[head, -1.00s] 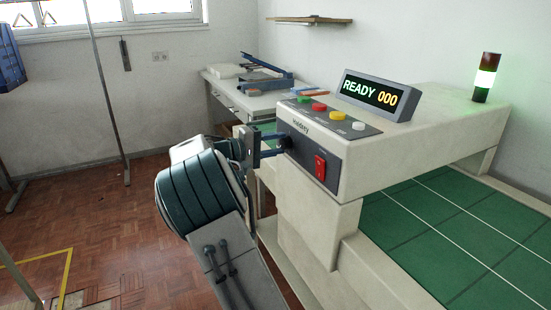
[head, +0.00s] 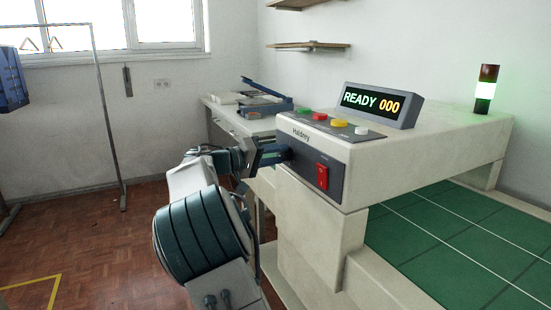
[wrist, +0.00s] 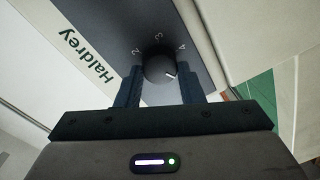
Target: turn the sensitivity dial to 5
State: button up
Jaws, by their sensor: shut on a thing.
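The sensitivity dial (wrist: 158,66) is a dark round knob on the machine's grey front panel (wrist: 108,24). The digits 2, 3 and 4 show around its far side in the wrist view. Its white pointer mark faces lower right in that view, past the 4; any digit there is hidden by the right finger. My gripper (wrist: 160,73) is shut on the dial, one finger on each side.
The panel carries a red rocker switch (head: 322,176) right of the dial. Several coloured buttons (head: 339,123) line the top. The display (head: 380,104) reads READY 000. The signal tower (head: 486,90) glows green. A green table (head: 440,240) lies at right.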

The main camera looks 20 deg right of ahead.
jog(key=o, duration=1)
jog(key=a+p, duration=0.1)
jog(key=a, duration=0.8)
jog(key=s+a+p, duration=0.1)
jog(key=a, duration=0.3)
jog(key=shift+a+r+p, duration=0.3)
jog(key=shift+a+r, duration=0.05)
jog(key=shift+a, duration=0.05)
